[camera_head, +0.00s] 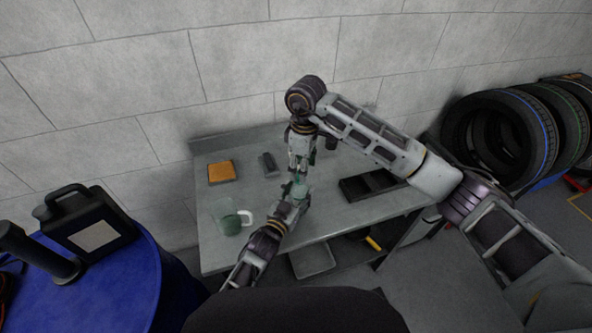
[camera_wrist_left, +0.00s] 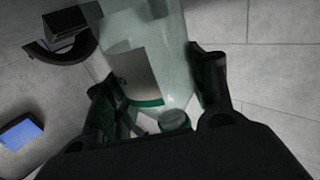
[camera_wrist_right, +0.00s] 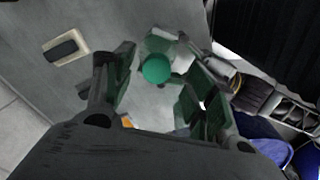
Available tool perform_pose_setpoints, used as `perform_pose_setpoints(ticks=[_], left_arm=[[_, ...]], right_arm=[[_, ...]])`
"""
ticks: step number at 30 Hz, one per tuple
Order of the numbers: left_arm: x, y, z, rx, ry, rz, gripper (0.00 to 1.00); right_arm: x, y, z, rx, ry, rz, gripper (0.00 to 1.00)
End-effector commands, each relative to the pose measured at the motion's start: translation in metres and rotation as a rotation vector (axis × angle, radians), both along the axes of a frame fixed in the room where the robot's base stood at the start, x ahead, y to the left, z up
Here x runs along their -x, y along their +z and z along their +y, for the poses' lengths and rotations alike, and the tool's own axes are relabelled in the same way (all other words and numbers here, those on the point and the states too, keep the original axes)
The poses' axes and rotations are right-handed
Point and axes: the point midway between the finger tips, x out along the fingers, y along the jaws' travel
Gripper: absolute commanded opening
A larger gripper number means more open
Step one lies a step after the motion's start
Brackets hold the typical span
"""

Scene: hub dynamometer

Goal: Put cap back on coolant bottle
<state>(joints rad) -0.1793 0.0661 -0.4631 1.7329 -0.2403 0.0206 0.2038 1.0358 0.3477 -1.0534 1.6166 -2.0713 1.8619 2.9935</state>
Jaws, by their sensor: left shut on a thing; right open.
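The coolant bottle is a pale translucent body, close up in the left wrist view (camera_wrist_left: 160,50) with a green band on it. My left gripper (camera_head: 295,193) is shut on the bottle over the middle of the table. In the right wrist view a round green cap (camera_wrist_right: 157,70) shows over the top of the bottle (camera_wrist_right: 163,44); I cannot tell whether it is fully seated. My right gripper (camera_wrist_right: 156,84) is open, pointing down from above, with a finger on either side of the cap. Whether its fingers touch the cap cannot be told.
A clear jug with green liquid (camera_head: 230,222) stands on the table at left front. An orange pad (camera_head: 221,172) and a dark block (camera_head: 269,164) lie behind. A black tray (camera_head: 365,187) is at right. A blue drum (camera_head: 150,275) with a black can (camera_head: 92,222) stands left of the table.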

Motion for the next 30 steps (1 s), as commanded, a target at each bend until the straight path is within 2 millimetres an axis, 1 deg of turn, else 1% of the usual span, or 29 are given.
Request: perform_pose_setpoints(ticks=[3,6,14,15,16,22,26,30], left_arm=[[0.0,-0.001,0.0,0.0,0.0,0.002,0.0],[0.0,-0.001,0.0,-0.001,0.0,0.002,0.0],[0.0,-0.001,0.0,0.0,0.0,0.002,0.0],[0.0,-0.001,0.0,0.0,0.0,0.002,0.0],[0.0,-0.001,0.0,0.0,0.0,0.002,0.0],[0.0,-0.001,0.0,0.0,0.0,0.002,0.0],[0.0,-0.001,0.0,0.0,0.0,0.002,0.0],[0.0,-0.001,0.0,-0.001,0.0,0.002,0.0]], right_arm=[[0.0,0.011,0.001,-0.002,0.001,-0.002,0.56],[0.0,0.016,0.0,0.0,0.001,0.0,0.56],[0.0,0.018,0.0,-0.001,0.0,0.0,0.56],[0.0,0.018,0.0,0.0,0.0,0.0,0.55],[0.0,0.018,0.0,0.0,0.0,0.0,0.51],[-0.003,0.023,0.0,0.0,0.0,-0.011,0.51],[-0.009,0.036,-0.001,0.001,-0.002,-0.036,0.51],[-0.019,0.055,-0.005,0.011,-0.005,-0.076,0.51]])
